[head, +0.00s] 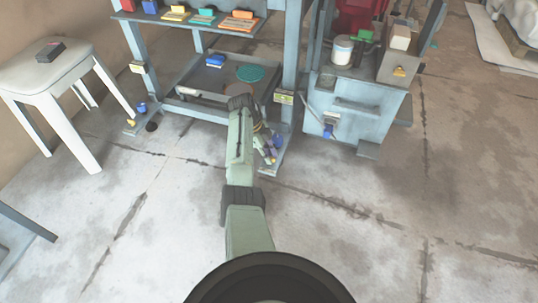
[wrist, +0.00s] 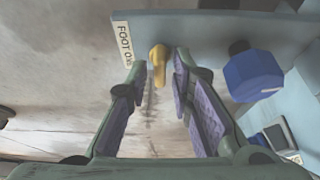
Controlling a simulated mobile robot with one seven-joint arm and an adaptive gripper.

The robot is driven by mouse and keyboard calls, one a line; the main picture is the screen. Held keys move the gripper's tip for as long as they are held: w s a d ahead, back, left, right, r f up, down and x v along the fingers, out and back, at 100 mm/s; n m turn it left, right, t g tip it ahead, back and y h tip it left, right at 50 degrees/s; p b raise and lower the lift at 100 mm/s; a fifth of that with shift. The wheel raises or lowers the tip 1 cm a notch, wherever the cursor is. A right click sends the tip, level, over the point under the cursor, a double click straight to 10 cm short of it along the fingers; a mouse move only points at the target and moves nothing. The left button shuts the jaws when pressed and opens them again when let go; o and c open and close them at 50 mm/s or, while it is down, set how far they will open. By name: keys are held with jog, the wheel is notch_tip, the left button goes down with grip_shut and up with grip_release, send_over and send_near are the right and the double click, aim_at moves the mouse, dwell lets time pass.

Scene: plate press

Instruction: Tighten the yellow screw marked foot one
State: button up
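In the wrist view the yellow screw (wrist: 158,58) sticks out from the edge of a blue-grey foot plate (wrist: 200,27). A white label reading FOOT ONE (wrist: 124,44) is just left of it. My gripper (wrist: 160,68) is open, with its two purple-padded fingers on either side of the screw. Gaps show between the screw and both fingers, so it is not gripped. In the head view my gripper (head: 268,152) is low at the front right leg of the blue-grey frame; the arm and gripper largely hide the screw there.
A blue knob (wrist: 253,76) with a dark end stands right of the screw, close to the right finger. The frame (head: 290,60) has a shelf of coloured items. A cabinet (head: 355,110) stands to the right, a white stool (head: 50,75) to the left. The front floor is clear.

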jog(key=shift+o, duration=0.5)
jog(key=v, duration=1.2)
